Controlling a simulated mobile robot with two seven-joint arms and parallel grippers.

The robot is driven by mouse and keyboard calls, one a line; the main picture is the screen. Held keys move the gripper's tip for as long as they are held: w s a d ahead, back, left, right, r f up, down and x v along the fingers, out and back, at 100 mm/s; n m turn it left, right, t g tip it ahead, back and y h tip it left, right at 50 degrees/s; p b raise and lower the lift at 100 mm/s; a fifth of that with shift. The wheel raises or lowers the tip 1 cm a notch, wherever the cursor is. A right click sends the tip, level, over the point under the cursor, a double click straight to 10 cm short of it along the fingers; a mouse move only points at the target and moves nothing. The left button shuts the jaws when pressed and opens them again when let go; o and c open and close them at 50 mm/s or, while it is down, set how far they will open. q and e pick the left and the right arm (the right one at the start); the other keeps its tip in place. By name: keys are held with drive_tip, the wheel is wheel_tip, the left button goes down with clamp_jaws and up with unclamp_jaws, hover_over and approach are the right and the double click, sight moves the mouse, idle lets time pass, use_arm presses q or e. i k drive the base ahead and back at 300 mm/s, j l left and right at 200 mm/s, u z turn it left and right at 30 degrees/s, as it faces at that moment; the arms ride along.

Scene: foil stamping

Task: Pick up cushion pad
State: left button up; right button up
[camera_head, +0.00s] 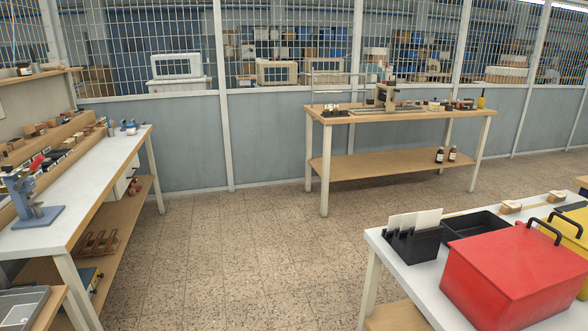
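I cannot make out a cushion pad for certain in the head view. Small flat items lie on the far wooden bench (353,167), but they are too small to tell apart. Neither of my grippers is in view.
A red box (515,275), a black tray (476,226) and a black rack with white cards (415,245) stand on the near right table. A white-topped bench (90,180) with a blue hand press (33,205) runs along the left. The speckled floor (250,250) between them is clear.

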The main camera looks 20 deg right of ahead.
sight(559, 194)
drive_tip(key=i, duration=1.65)
drive_tip(key=i+z, duration=0.15)
drive_tip(key=i, duration=0.65)
drive_tip(key=i+j+z, duration=0.1)
drive_tip(key=i, duration=0.7)
drive_tip(key=i+l+z, duration=0.1)
drive_tip(key=i+z, duration=0.6)
drive_tip(key=z, duration=0.15)
drive_tip(key=i+j+z, duration=0.2)
drive_tip(key=i+z, duration=0.25)
drive_tip(key=i+l+z, duration=0.1)
drive_tip(key=i+z, duration=0.15)
drive_tip(key=z, duration=0.25)
drive_tip(key=i+z, duration=0.3)
drive_tip(key=z, duration=0.15)
drive_tip(key=i+j+z, duration=0.1)
drive_tip(key=i+z, duration=0.15)
drive_tip(key=z, duration=0.25)
drive_tip(key=i+j+z, duration=0.15)
drive_tip(key=i+z, duration=0.2)
drive_tip(key=i+j+z, duration=0.15)
drive_tip(key=z, duration=0.2)
drive_tip(key=i+j+z, duration=0.55)
drive_tip(key=i, duration=0.3)
drive_tip(key=i+j+z, duration=0.1)
drive_tip(key=i, duration=0.3)
drive_tip(key=i+j+z, duration=0.15)
drive_tip(key=i+j, duration=0.2)
drive_tip(key=i, duration=0.1)
